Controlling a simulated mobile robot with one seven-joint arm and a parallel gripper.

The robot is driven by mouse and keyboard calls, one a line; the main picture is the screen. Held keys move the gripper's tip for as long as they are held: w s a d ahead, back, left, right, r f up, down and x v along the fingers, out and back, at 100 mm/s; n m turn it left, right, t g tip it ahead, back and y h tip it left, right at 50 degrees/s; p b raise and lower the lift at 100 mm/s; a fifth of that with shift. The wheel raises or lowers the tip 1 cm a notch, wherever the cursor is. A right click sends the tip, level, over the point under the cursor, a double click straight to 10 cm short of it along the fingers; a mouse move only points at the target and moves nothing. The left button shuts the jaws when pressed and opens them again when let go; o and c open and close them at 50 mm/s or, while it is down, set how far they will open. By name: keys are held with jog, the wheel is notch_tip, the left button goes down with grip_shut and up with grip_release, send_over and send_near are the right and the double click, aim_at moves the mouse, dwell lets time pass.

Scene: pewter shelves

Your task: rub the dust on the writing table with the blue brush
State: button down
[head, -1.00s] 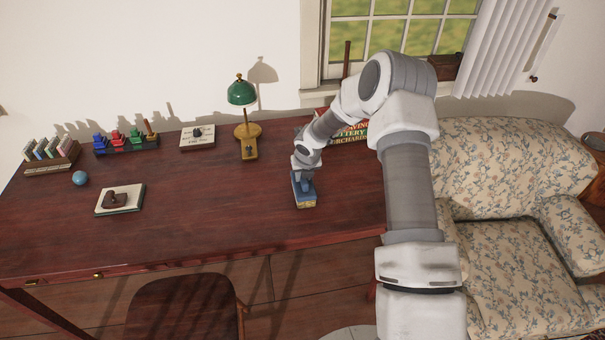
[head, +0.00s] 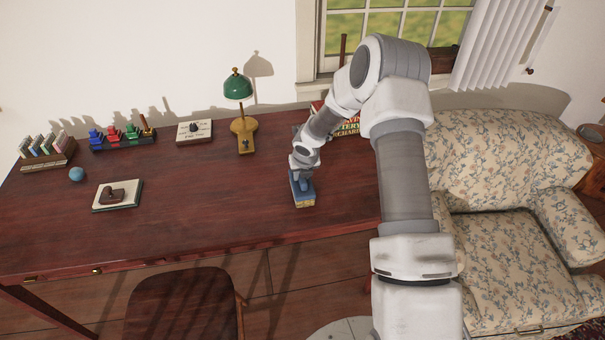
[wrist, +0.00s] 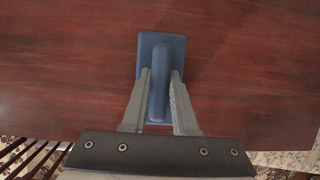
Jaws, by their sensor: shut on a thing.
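The blue brush (head: 302,190) stands bristles down at the right part of the dark red writing table (head: 220,215); its pale yellowish bristles appear to touch the top. My gripper (head: 303,177) is above it, shut on its handle. In the wrist view the two fingers of my gripper (wrist: 160,100) close on both sides of the handle of the blue brush (wrist: 161,50). I cannot make out any dust on the table; the part under the brush is hidden.
A stamp on a pad (head: 117,195), a blue ball (head: 77,174) and colored figures (head: 122,134) are further left. A chair (head: 185,305) is in front; an armchair (head: 510,240) is right.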

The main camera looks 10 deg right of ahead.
jog(key=shift+w+r+p, duration=0.15)
jog(key=shift+w+p, duration=1.7)
jog(key=shift+w, duration=0.35)
jog(key=shift+w+f, duration=0.15)
jog(key=shift+w, duration=0.55)
jog(key=shift+w+f, duration=0.1)
jog(key=shift+w, duration=0.6)
jog(key=shift+w+b, duration=0.7)
jog(key=shift+w, duration=0.85)
notch_tip(320, 180, up, 6)
jog(key=p, duration=0.2)
jog(key=shift+p, duration=0.35)
jog(key=shift+w, duration=0.1)
jog(key=shift+r+p, duration=0.7)
jog(key=shift+r, duration=0.85)
